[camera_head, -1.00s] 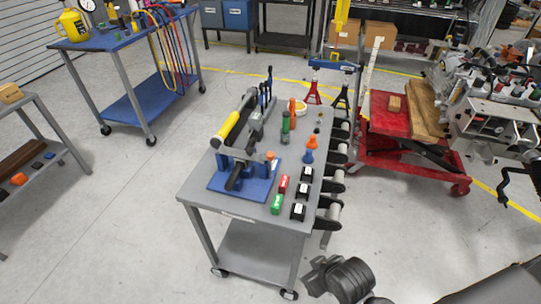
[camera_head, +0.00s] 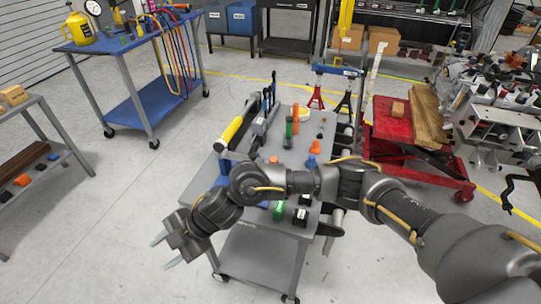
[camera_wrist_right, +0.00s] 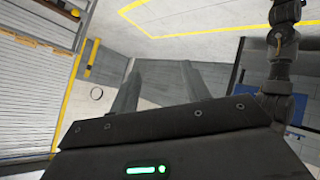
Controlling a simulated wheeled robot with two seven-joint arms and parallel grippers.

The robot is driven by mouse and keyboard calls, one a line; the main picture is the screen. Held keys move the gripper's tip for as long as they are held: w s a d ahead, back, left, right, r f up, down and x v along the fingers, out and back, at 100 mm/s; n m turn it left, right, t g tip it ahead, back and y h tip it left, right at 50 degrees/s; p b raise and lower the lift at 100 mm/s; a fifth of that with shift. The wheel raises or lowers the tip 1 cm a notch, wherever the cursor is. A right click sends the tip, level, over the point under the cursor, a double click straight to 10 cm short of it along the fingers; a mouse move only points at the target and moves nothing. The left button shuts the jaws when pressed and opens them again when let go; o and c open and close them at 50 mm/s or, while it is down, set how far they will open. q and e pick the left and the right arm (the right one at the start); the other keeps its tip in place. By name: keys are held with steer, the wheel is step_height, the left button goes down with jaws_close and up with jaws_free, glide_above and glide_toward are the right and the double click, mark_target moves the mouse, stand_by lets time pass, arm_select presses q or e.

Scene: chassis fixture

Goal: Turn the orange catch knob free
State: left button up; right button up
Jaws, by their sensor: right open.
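The orange catch knob (camera_head: 273,159) shows as a small orange cap on the fixture, just above my right arm in the head view. The fixture has a long lever with a yellow grip (camera_head: 230,133) and a blue base, mostly hidden behind my right arm. My right gripper (camera_head: 164,252) is open and empty, past the table's left edge and clear of the knob. In the right wrist view its two grey fingers (camera_wrist_right: 160,88) stand apart with nothing between them. My left gripper is not in view.
My right arm lies across the grey cart (camera_head: 262,252). A blue cart (camera_head: 126,42) stands back left. Floor left of the grey cart is clear.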

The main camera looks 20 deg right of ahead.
steer(key=w+d+h, duration=0.5)
steer(key=w+d, duration=0.3)
steer(key=d, duration=0.2)
steer(key=m+h, duration=0.5)
glide_toward(274, 159)
steer(key=shift+t, duration=0.3)
steer(key=f+p, duration=0.1)
steer(key=f, duration=0.3)
steer(key=f+p, duration=0.1)
steer(key=f, duration=0.3)
steer(key=shift+s+a+f, duration=0.2)
steer(key=shift+f, duration=0.15)
steer(key=c, duration=1)
